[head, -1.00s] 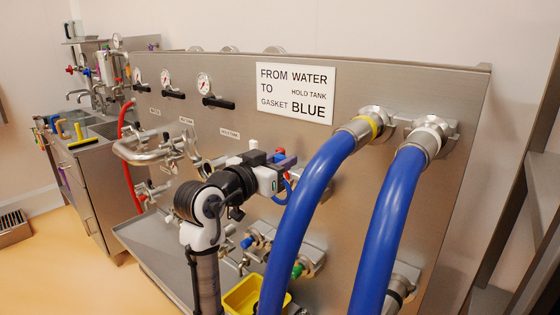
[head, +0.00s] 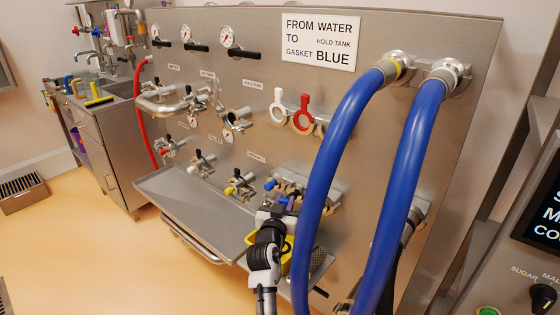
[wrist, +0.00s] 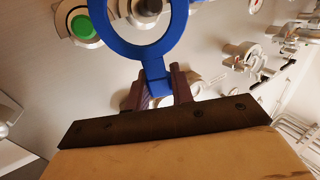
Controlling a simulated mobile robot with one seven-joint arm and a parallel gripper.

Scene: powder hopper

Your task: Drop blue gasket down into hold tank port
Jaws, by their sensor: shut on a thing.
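A blue ring gasket with a short tab (wrist: 150,53) fills the top of the wrist view. My gripper (wrist: 158,88) is shut on its tab, with the ring beyond the fingertips. In the head view my gripper (head: 283,203) is low by the panel, in front of the lower right fittings. The gasket is hard to tell apart there from blue parts behind it. The small label on the panel (head: 254,84) that seems to read HOLD TANK is above a metal port fitting (head: 240,116), up and left of my gripper. The sign (head: 318,42) reads FROM WATER TO HOLD TANK, GASKET BLUE.
A white gasket (head: 278,104) and a red gasket (head: 303,115) hang on the panel. Two thick blue hoses (head: 408,180) stand close right of my gripper. Several fittings line the panel above a metal tray (head: 180,193). A green-centred fitting (wrist: 83,27) is near the ring.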

